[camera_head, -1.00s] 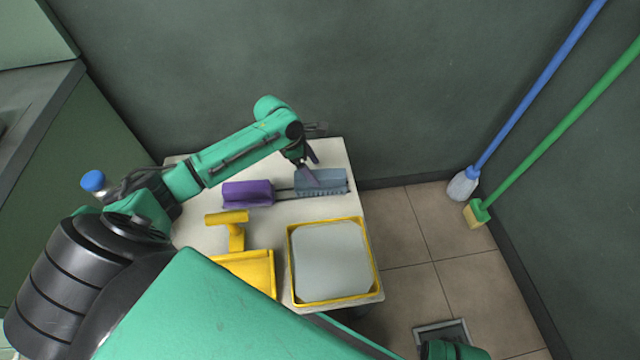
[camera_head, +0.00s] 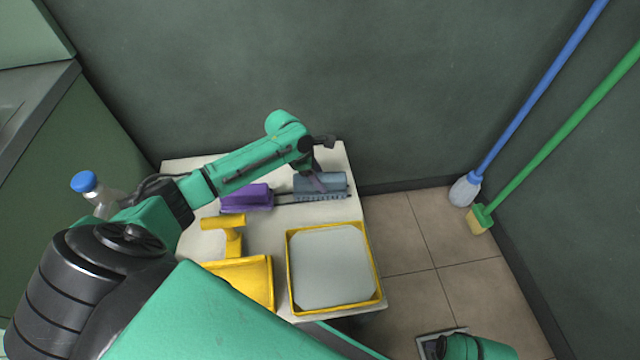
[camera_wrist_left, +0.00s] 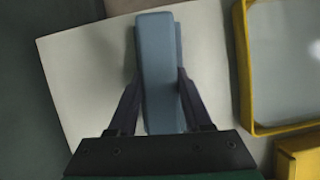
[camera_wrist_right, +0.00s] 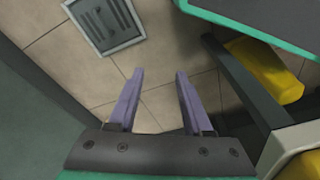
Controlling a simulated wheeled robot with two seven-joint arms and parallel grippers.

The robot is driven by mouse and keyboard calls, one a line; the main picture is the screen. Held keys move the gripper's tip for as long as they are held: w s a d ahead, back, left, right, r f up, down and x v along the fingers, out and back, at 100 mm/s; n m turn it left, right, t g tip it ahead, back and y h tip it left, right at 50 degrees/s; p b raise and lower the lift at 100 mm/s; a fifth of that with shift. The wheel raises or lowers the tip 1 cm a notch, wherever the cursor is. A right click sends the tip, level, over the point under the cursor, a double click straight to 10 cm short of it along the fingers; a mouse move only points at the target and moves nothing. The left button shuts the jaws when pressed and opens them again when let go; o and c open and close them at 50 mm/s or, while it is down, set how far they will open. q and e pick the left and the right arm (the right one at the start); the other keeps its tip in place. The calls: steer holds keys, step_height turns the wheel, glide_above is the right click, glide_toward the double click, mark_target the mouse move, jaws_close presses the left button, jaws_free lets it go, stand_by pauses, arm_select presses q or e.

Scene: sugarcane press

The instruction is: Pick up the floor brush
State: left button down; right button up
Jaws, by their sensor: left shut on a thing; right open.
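A blue-grey brush (camera_head: 335,184) with bristles along its front edge lies at the back right of the white table, the likely floor brush. In the left wrist view the brush (camera_wrist_left: 158,55) runs up between my fingers. My left gripper (camera_head: 320,182) is shut on it, with one finger on each side, and it also shows in the left wrist view (camera_wrist_left: 160,85). The brush appears still at table level. My right gripper (camera_wrist_right: 160,75) is open and empty above the floor.
A yellow-rimmed tray (camera_head: 376,268) and a yellow tool (camera_head: 236,240) stand in front. A blue-handled mop (camera_head: 530,105) and a green-handled broom (camera_head: 560,140) lean in the right corner.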

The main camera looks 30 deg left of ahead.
arm_select(q)
steer(key=shift+r, duration=0.2)
step_height(320, 180, up, 10)
steer(key=p, duration=0.4)
steer(key=shift+f, duration=0.25)
step_height(320, 180, up, 10)
steer(key=p, duration=0.3)
glide_above(320, 177)
steer(key=shift+r, duration=0.1)
arm_select(e)
steer(key=s+d+f, duration=0.3)
steer(key=s+f, duration=0.5)
steer(key=f, duration=0.2)
steer(key=shift+s+d+f, duration=0.15)
steer(key=shift+s+f, duration=0.15)
steer(key=shift+f, duration=0.05)
